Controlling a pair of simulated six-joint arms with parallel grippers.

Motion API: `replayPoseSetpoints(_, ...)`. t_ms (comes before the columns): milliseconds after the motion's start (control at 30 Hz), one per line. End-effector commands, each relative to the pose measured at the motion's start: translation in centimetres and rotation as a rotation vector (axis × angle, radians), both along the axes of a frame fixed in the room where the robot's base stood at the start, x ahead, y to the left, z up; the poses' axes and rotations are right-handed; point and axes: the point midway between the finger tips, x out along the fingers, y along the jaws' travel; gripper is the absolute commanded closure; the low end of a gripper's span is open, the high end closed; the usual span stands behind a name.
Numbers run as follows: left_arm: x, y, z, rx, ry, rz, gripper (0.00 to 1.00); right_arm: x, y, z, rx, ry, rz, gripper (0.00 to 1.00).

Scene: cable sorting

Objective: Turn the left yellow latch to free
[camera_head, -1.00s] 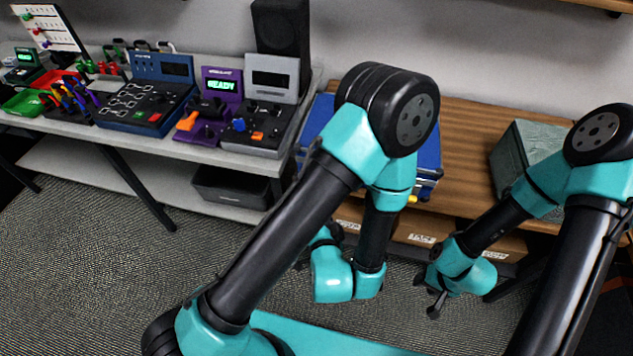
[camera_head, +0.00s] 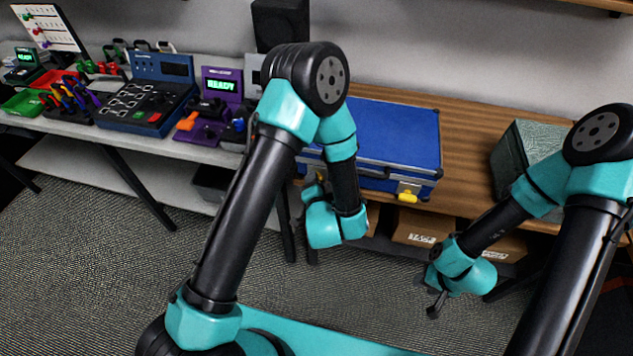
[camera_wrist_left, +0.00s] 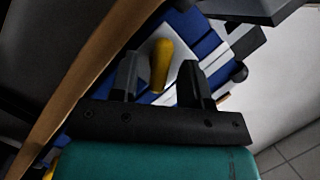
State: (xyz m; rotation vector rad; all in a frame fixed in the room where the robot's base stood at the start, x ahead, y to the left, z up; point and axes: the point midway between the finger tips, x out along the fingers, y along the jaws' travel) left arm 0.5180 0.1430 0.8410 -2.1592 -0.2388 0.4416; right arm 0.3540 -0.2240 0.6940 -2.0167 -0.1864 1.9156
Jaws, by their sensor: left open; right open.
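A blue case (camera_head: 385,135) with dark edges lies on the wooden bench. Its right yellow latch (camera_head: 407,197) shows on the front side in the head view. The left yellow latch is hidden there behind my left arm. In the left wrist view, a yellow latch (camera_wrist_left: 161,65) on a pale plate appears between the two fingers of my open left gripper (camera_wrist_left: 159,76), which do not close on it. Whether the fingers reach around it or stop short, I cannot tell. My right gripper (camera_head: 436,303) is open and empty, low in front of the bench.
A grey-green box (camera_head: 525,160) stands on the bench right of the case. Labelled boxes (camera_head: 418,230) sit on the shelf below. Left is a grey table with a purple device (camera_head: 218,110) and a blue device (camera_head: 150,100). Clear bench (camera_head: 470,150) lies right of the case.

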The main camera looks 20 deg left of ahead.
Motion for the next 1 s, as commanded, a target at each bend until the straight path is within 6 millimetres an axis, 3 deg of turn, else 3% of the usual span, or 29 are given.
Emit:
replayPoseSetpoints(367, 0.50, 0.17, -0.12, 0.000, 0.000, 0.000, 0.57, 0.00, 0.00, 0.00, 0.000, 0.000, 0.000, 0.57)
replayPoseSetpoints(800, 0.48, 0.18, -0.11, 0.000, 0.000, 0.000, 1.00, 0.00, 0.00, 0.00, 0.000, 0.000, 0.000, 0.57)
replayPoseSetpoints(1000, 0.48, 0.17, -0.10, -0.002, 0.000, 0.000, 1.00, 0.00, 0.00, 0.00, 0.000, 0.000, 0.000, 0.57)
